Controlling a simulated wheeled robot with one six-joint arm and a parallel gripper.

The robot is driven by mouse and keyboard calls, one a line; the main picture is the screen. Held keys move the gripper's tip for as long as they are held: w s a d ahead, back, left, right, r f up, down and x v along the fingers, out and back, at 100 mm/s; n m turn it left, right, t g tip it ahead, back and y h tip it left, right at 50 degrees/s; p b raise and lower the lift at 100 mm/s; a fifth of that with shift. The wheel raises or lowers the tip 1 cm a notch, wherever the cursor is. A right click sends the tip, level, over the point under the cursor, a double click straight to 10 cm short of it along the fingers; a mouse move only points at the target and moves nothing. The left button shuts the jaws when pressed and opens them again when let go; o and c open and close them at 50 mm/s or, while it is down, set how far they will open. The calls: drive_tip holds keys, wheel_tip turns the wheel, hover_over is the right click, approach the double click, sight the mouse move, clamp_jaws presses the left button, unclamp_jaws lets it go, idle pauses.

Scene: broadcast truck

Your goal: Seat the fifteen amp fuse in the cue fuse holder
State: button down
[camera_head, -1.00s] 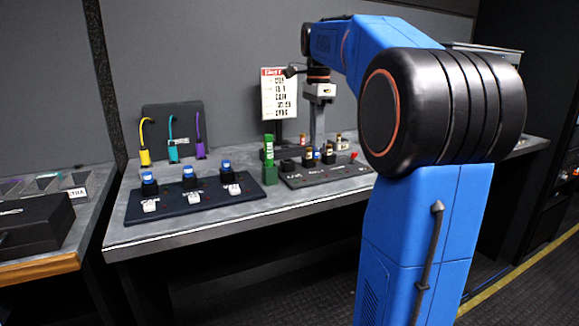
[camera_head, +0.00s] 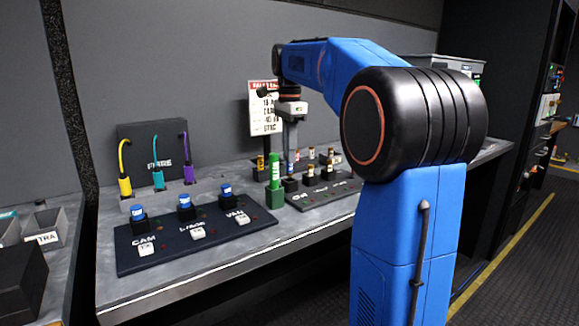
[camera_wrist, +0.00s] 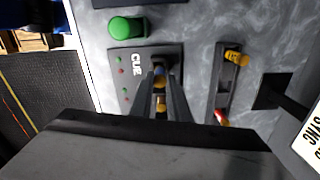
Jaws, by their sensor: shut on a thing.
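My gripper (camera_wrist: 161,88) is shut on a small blue fuse (camera_wrist: 160,71). In the wrist view the fuse shows between the two dark fingers, beside the white CUE label on the black fuse panel (camera_wrist: 127,92). A brassy bit (camera_wrist: 160,103) also shows between the fingers. In the head view my gripper (camera_head: 290,160) points down over the cue fuse holder (camera_head: 290,183), the leftmost holder on the panel. I cannot tell whether the fuse's lower end touches the holder or is inside it.
A tall green block (camera_head: 274,172) stands just left of the cue holder. Other fuses stand in holders to the right (camera_head: 310,172). A rack with a yellow fuse (camera_wrist: 236,57) lies right in the wrist view. A switch panel (camera_head: 195,236) fills the bench's left front.

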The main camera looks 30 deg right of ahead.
sight(289, 175)
drive_tip(key=shift+f, duration=2.05)
drive_tip(key=shift+f, duration=0.1)
drive_tip(key=c, duration=1.7)
unclamp_jaws()
wheel_tip(289, 175, up, 12)
drive_tip(key=shift+r, duration=0.15)
